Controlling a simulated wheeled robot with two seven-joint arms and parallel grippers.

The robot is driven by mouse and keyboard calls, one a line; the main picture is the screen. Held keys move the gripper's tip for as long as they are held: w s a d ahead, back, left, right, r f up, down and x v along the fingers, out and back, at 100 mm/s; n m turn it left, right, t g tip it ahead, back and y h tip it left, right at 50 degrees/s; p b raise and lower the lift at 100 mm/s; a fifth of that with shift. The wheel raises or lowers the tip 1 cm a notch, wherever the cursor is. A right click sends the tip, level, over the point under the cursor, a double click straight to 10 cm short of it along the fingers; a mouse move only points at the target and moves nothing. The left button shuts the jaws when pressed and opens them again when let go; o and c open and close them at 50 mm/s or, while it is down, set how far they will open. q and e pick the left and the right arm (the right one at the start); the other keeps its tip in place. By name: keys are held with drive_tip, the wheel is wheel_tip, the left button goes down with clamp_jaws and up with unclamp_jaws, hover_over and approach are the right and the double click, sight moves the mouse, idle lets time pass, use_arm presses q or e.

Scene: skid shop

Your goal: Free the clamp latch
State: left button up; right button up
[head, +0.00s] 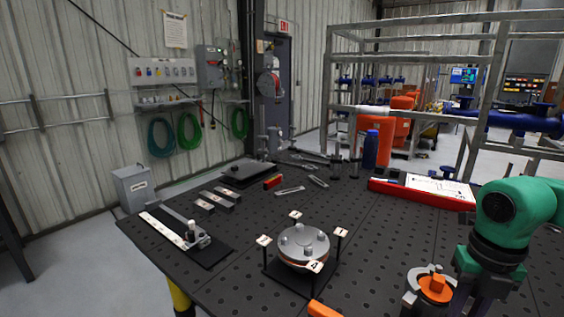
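A small clamp-like fitting with an upright pale-topped knob (192,227) sits at the near end of a long pale bar (163,227) on a dark plate (218,252), on the left of the table. I cannot make out its latch or whether it is caught. A round metal flange assembly (300,241) stands at the table's middle, with numbered tags on posts around it. My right arm, green and dark, comes in at the right, far from the clamp-like fitting. I cannot make out its gripper fingers.
The dark perforated table (370,235) has free room right of the flange. A grey-and-orange round part (435,288) is by my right arm.

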drive_tip(key=shift+s+d, duration=0.1)
drive_tip(key=shift+d, duration=0.05)
drive_tip(key=shift+s+d, duration=0.2)
drive_tip(key=shift+d, duration=0.1)
drive_tip(key=o, duration=1.1)
drive_tip(key=shift+r+p, duration=2.5)
drive_tip(key=shift+r, duration=1.05)
